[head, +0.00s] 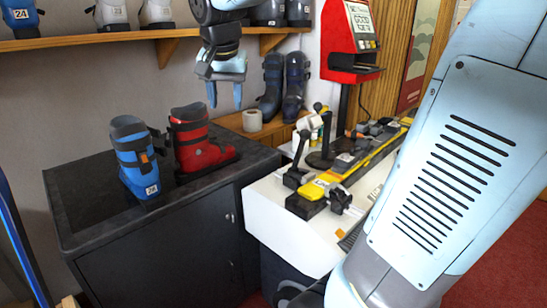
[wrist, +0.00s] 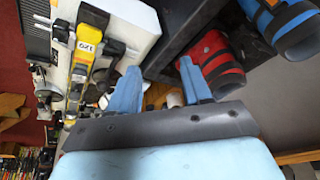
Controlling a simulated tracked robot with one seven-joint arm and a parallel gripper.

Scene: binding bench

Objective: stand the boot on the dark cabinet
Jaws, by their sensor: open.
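A red boot (head: 196,145) stands upright on the dark cabinet (head: 90,200), near its back right. A blue boot (head: 138,160) with a white number tag stands upright to its left on the same top. My gripper (head: 225,102) is open and empty, its two light blue fingers pointing down, above and to the right of the red boot and apart from it. In the wrist view my gripper (wrist: 160,78) shows nothing between its fingers; the red boot (wrist: 217,62) is beyond the right finger and the blue boot (wrist: 288,28) farther right.
A white bench (head: 270,212) with a yellow and black ski binding (head: 350,165) adjoins the cabinet on the right. Dark boots (head: 284,85) and a tape roll (head: 252,121) are on a low wooden shelf behind. A wooden shelf (head: 100,37) with boots runs above. The cabinet's front is clear.

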